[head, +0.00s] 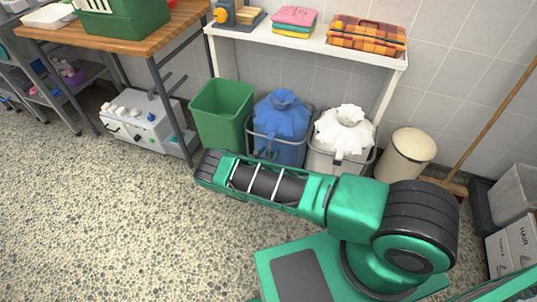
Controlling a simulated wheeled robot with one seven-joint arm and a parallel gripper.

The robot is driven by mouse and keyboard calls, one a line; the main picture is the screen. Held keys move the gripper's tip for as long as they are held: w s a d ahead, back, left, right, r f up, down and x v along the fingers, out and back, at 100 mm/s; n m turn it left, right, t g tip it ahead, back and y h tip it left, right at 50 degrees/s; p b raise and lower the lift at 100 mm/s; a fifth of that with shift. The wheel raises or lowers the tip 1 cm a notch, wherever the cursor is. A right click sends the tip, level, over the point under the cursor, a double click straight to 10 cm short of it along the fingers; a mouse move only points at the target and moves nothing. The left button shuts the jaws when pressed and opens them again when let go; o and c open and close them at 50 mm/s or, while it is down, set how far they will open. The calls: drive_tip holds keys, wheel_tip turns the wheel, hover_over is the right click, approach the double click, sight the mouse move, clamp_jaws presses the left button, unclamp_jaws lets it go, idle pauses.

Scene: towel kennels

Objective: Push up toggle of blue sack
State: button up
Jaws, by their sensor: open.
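The blue sack (279,133) stands upright in a grey metal frame holder on the floor, below the white shelf. Its top is gathered into a bunched, ruffled neck. The toggle is too small to make out clearly at the neck. My arm crosses in front of the sack's lower part and hides some of it.
A green bin (221,115) stands left of the blue sack, and a white sack (343,134) in a similar holder stands right. The white shelf (308,40) overhangs behind. Speckled floor is clear at left.

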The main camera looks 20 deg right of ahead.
sight(271, 144)
clamp_jaws()
drive_tip(key=shift+w+a+r, duration=0.1)
drive_tip(key=shift+a+r, duration=0.05)
drive_tip(key=shift+r, duration=2.05)
drive_tip(key=shift+c, duration=0.5)
unclamp_jaws()
drive_tip(key=shift+o, duration=0.5)
drive_tip(key=v, duration=1)
drive_tip(key=shift+s+a, duration=0.2)
drive_tip(key=shift+s, duration=0.2)
